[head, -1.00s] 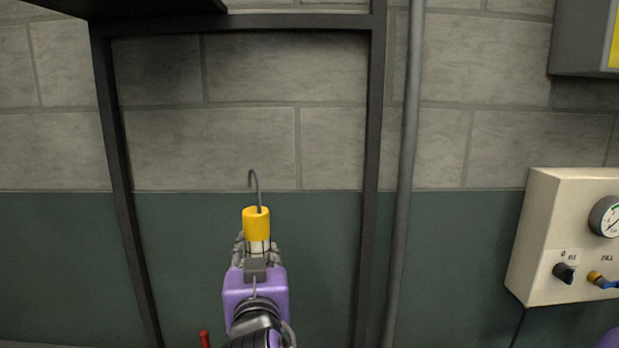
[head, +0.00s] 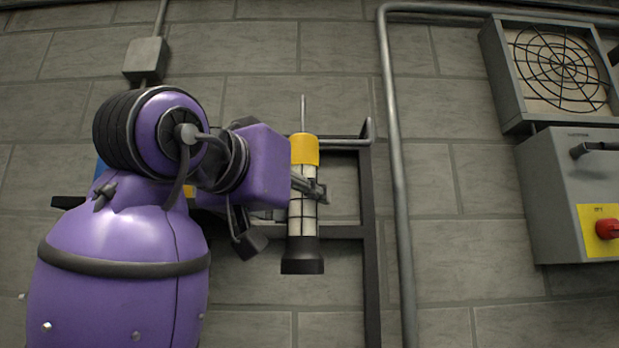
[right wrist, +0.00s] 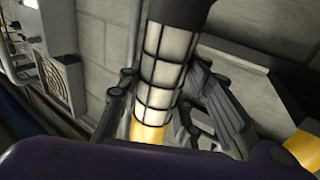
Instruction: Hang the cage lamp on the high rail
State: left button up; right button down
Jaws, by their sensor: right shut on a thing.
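The cage lamp (head: 303,212) is upright, with a yellow collar, a white caged body and a black end at the bottom. Its thin hook (head: 303,105) points up and looks edge-on in the head view. My right gripper (head: 318,192) is shut on the caged body, which also shows between the fingers in the right wrist view (right wrist: 165,65). The high rail (head: 345,143) is a grey bar with an upturned right end, seen beside the yellow collar. The hook's top appears above the rail's level; I cannot tell its depth from it. My left gripper is out of view.
A dark frame upright (head: 370,265) stands below the rail's right end. A grey pipe (head: 394,150) runs up the wall to its right. A fan grille (head: 560,68) and a grey box with a red knob (head: 570,195) are farther right. My arm hides much of the left.

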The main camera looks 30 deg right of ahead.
aim_at(313, 178)
jog(key=s+r, duration=0.1)
jog(key=s+a+r, duration=0.1)
jog(key=s, duration=0.1)
jog(key=shift+r, duration=0.15)
jog(key=w+d+f, duration=0.4)
jog(key=w+d, duration=0.3)
jog(key=w, duration=0.5)
jog(key=shift+d+t, duration=0.15)
jog(key=shift+t, duration=0.15)
dwell(0.8)
jog(key=c, duration=1.2)
grip_release()
jog(key=shift+o, duration=0.2)
